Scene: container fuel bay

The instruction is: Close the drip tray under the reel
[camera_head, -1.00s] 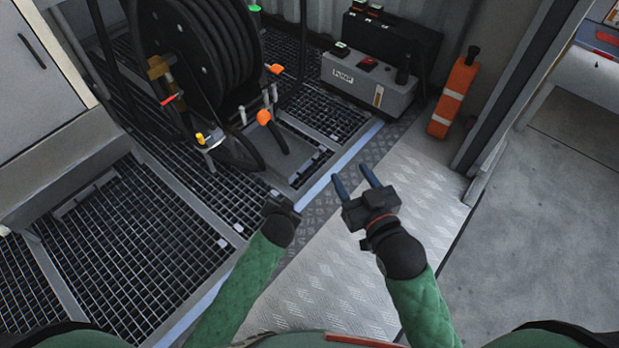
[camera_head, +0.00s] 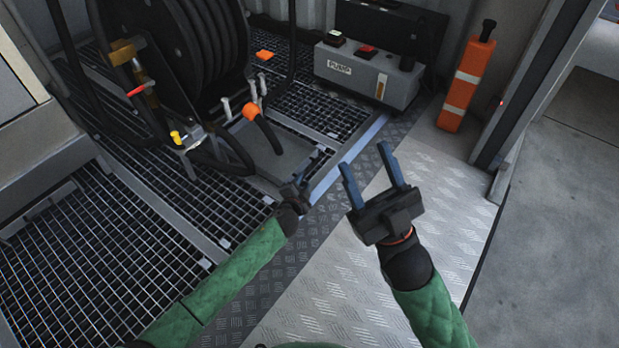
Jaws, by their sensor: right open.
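The hose reel (camera_head: 178,50) stands on the grating at the upper left, with black hose wound on it. A flat grey tray-like panel (camera_head: 282,158) lies low at the reel's front right and seems to be the drip tray; the reel, a black lever with an orange grip (camera_head: 252,112) and my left gripper cover parts of it. My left gripper (camera_head: 310,164) is at the panel's near right corner; I cannot tell whether it touches. Its fingers are small and dark. My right gripper (camera_head: 364,157) is open and empty, above the metal floor to the right.
A grey pump box (camera_head: 352,82) stands behind the panel. An orange post with white bands (camera_head: 466,85) stands at the right, near a dark door frame (camera_head: 530,95). The tread-plate floor (camera_head: 330,285) in front is clear.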

